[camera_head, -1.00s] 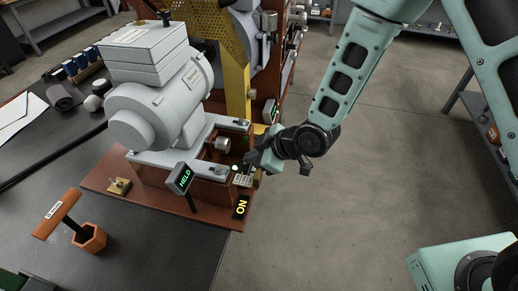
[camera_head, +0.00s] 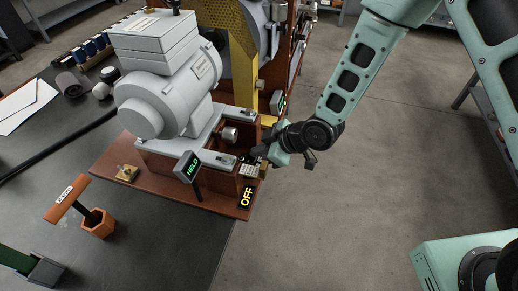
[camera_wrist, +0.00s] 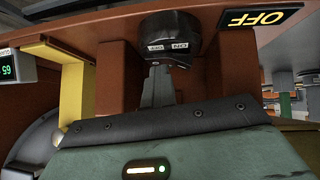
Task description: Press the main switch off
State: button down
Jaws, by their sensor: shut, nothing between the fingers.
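The main switch (camera_wrist: 172,32) is a dark round housing with small ON and OFF labels, on the wooden base of the roaster. In the wrist view my gripper (camera_wrist: 158,72) is shut and empty, its fingertips right at the switch's lower edge; they look in contact, but the exact touch is hard to see. A sign (camera_wrist: 262,17) beside the switch reads OFF, and the same sign in the head view (camera_head: 246,197) shows OFF in yellow. In the head view my gripper (camera_head: 258,154) is at the base's right end, partly covering the switch area.
A small display (camera_head: 188,167) reads HELD in green. The grey motor housing (camera_head: 165,95) and a yellow upright (camera_head: 243,70) stand close to my gripper. An orange-handled tool (camera_head: 72,198) stands in a holder at the lower left. Open floor lies to the right.

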jog(key=shift+s, duration=0.15)
jog(key=shift+s+a, duration=0.3)
jog(key=shift+s, duration=0.35)
jog(key=shift+r, duration=0.1)
jog(key=shift+w+d, duration=0.25)
jog(key=shift+w, duration=0.45)
jog(key=shift+s+a+b, duration=0.1)
jog(key=shift+s+b, duration=0.05)
jog(key=shift+b, duration=0.3)
jog(key=r, duration=0.4)
jog(key=shift+s+d+r, duration=0.25)
jog(key=shift+s+r, duration=0.15)
jog(key=p+v, duration=0.1)
jog(key=v, duration=0.8)
jog(key=shift+s, duration=0.2)
jog(key=shift+r, duration=0.1)
